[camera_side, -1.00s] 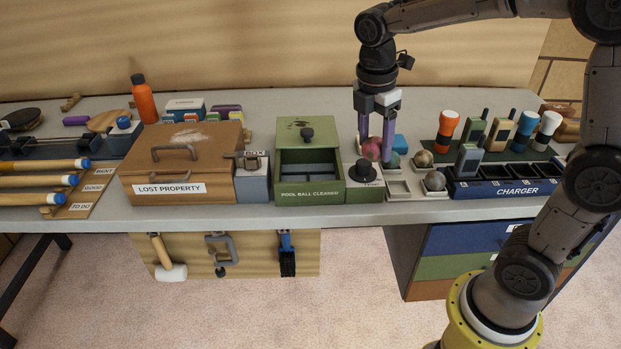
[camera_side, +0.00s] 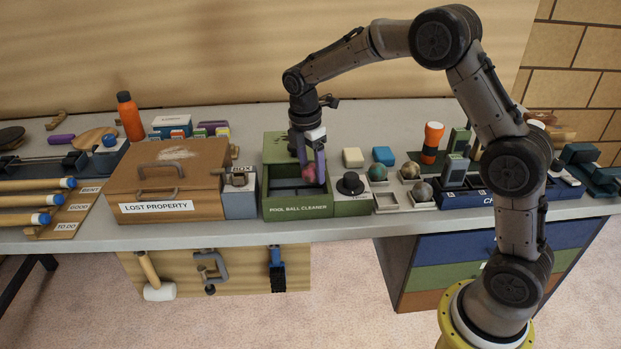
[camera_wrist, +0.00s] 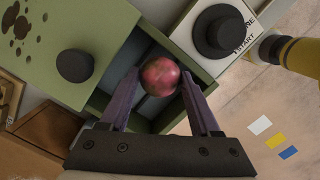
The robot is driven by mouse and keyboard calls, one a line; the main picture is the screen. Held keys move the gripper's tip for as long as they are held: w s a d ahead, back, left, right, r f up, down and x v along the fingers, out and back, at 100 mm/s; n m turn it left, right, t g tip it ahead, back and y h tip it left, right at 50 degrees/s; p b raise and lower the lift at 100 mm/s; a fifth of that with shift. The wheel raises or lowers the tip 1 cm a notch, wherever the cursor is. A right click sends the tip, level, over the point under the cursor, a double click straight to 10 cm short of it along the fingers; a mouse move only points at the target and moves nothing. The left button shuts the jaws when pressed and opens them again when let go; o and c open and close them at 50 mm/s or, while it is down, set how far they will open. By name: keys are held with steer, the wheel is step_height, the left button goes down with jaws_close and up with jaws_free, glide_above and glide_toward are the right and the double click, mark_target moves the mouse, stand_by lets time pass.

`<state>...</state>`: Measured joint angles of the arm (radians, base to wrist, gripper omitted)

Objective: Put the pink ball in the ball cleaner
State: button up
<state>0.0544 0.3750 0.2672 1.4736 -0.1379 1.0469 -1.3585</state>
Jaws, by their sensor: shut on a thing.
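The pink ball (camera_wrist: 160,76) is marbled dark pink and sits between the two purple fingers of my gripper (camera_wrist: 160,95), which is shut on it. In the side view the ball (camera_side: 311,174) and my gripper (camera_side: 312,165) are over the right part of the open tray of the green pool ball cleaner (camera_side: 298,210). The cleaner's lid (camera_wrist: 60,45) with its black knob lies back from the opening. I cannot tell exactly how high the ball is above the tray floor. The cleaner's start button (camera_side: 350,184) is a black knob on the box to its right.
An orange bottle (camera_side: 130,117) stands further back.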

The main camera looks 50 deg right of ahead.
mark_target(310, 179)
steer(key=shift+w+f, duration=0.2)
steer(key=shift+f, duration=1.55)
steer(key=shift+f, duration=0.2)
steer(key=o, duration=1.2)
steer(key=shift+r, duration=0.1)
